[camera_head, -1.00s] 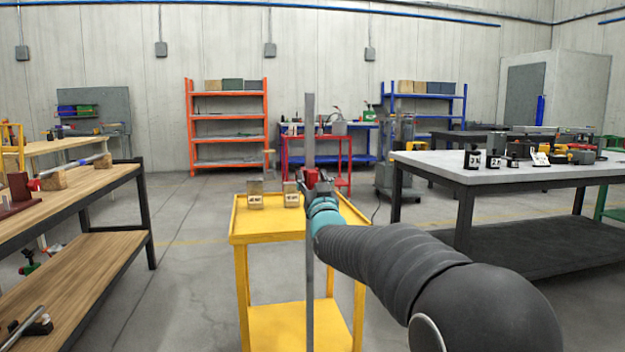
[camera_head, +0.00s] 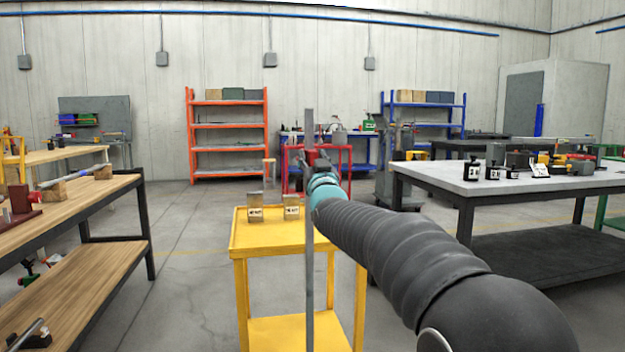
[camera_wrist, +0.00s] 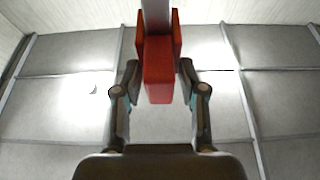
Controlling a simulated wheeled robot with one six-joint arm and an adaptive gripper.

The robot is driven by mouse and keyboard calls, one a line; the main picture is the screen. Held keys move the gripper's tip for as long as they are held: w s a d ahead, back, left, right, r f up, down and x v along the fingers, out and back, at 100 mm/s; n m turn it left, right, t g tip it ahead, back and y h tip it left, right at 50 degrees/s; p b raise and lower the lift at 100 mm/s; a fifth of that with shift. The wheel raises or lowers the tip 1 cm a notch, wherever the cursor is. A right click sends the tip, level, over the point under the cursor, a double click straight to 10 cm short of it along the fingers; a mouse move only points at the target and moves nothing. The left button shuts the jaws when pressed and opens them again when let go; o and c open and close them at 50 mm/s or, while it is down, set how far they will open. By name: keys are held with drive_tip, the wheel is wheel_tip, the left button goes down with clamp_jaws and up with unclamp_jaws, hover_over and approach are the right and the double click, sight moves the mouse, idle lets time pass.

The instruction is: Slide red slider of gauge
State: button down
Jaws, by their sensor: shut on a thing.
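The gauge is a tall, thin grey upright bar (camera_head: 309,275) in front of the yellow cart; its top end stands free above my gripper. The bar also runs up out of the wrist view (camera_wrist: 156,15). The red slider (camera_wrist: 160,72) is a red block around the bar, in the middle of the wrist view. My gripper (camera_head: 318,160) is at the upper part of the bar in the head view. In the wrist view its two dark fingers (camera_wrist: 159,80) are shut on the slider from both sides. In the head view the slider is small and mostly hidden by my gripper.
The yellow cart (camera_head: 270,240) carries two labelled blocks (camera_head: 255,210) just left of the bar. A wooden bench (camera_head: 75,205) stands at left and a grey-topped table (camera_head: 520,180) with several small items at right. Floor between is clear.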

sight(310, 124)
wheel_tip(310, 124, up, 7)
drive_tip(key=shift+p, duration=0.85)
drive_tip(key=c, duration=1)
unclamp_jaws()
drive_tip(key=shift+o, duration=0.2)
drive_tip(key=shift+f, duration=0.1)
drive_tip(key=v, duration=1.2)
